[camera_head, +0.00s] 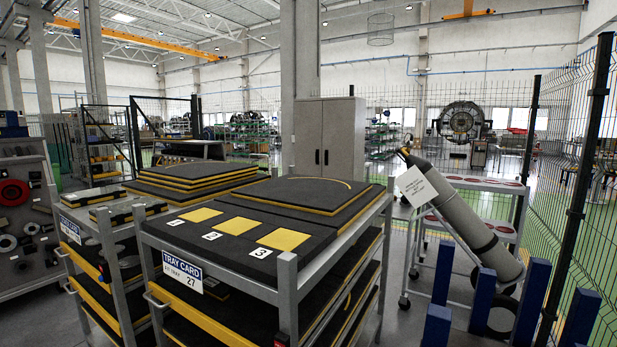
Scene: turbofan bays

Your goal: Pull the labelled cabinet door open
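A grey two-door cabinet (340,136) stands in the middle distance, behind the foam-topped tray cart. Its two doors look shut, with two short dark upright handles side by side near the centre seam. I cannot make out a label on either door. Its lower part is hidden behind the cart and its stacked foam. Neither of my grippers is in view.
The tray cart (285,290) labelled "TRAY CARD 27" fills the near centre, with another cart (105,240) to its left. A tagged grey cylinder (460,215) leans at the right beside blue posts (530,300) and mesh fencing (585,190). Floor shows between cart and cylinder.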

